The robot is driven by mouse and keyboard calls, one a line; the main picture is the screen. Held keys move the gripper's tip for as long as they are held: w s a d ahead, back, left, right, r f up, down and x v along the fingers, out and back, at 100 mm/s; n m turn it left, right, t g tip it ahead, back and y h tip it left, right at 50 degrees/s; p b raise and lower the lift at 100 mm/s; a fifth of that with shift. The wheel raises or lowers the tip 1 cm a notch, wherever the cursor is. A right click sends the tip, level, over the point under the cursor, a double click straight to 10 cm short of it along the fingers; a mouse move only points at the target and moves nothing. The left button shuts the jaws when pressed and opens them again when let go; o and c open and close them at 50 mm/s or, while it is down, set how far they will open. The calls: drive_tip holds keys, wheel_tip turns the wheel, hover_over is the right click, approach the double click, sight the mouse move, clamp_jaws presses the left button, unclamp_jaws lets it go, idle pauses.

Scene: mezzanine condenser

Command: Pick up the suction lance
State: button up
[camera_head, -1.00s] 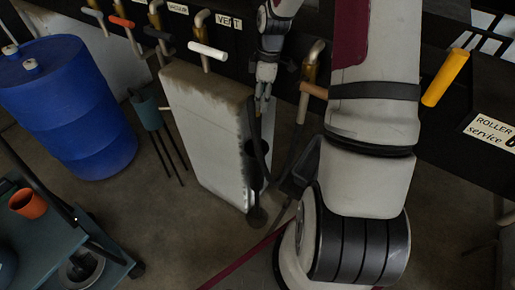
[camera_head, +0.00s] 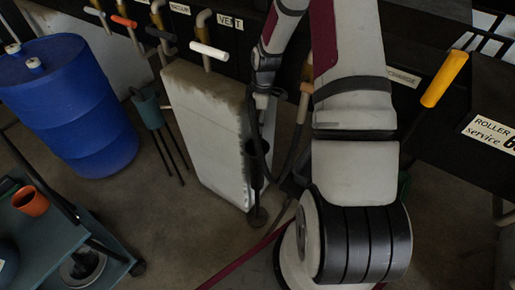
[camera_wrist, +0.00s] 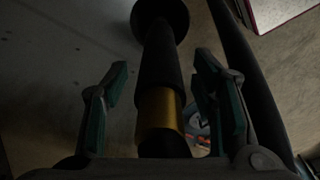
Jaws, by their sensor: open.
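The suction lance, a dark tube with a brass-coloured band (camera_wrist: 160,115) and a round black foot, runs up the middle of the wrist view. In the head view its black foot (camera_head: 257,216) is on the floor beside the pale box's dark side. My gripper (camera_wrist: 163,72) is open, with one green-padded finger on each side of the lance. A gap shows between each finger and the lance. In the head view my gripper (camera_head: 262,101) is at the box's upper right edge; its fingers are hard to make out.
The pale box (camera_head: 205,135) stands left of the lance. A dark hose (camera_head: 297,150) hangs close on the right. Valves with coloured handles (camera_head: 208,51) line the wall above. A blue drum (camera_head: 70,105) and a teal cart (camera_head: 45,245) stand at left.

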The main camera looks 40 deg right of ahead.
clamp_jaws()
drive_tip(key=shift+r, duration=0.1)
